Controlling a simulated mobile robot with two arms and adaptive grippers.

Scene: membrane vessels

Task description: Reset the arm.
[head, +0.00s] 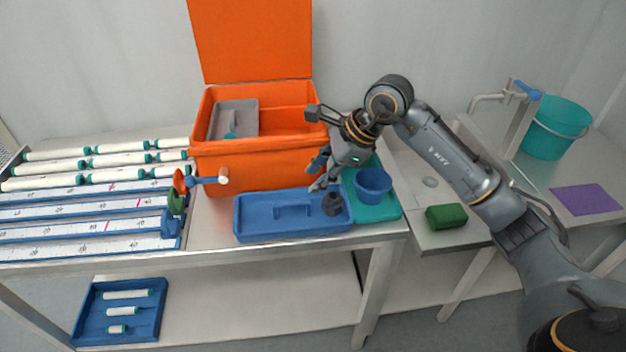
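My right arm (445,160) reaches in from the lower right and bends at an elbow above the table. Its gripper (313,177) hangs over the back right of the blue tray (262,230), in front of the orange box. The fingers look spread apart, with nothing visible between them. A small dark grey part (332,204) sits in the right end of the tray, just below the fingers and apart from them. My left arm and gripper are not in view.
An orange box (260,163) stands open behind the tray. A blue bowl (373,186) on a teal mat (378,213) is close right of the gripper. White tubes (60,154) lie at left. A green sponge (446,216) and teal bucket (556,128) are at right.

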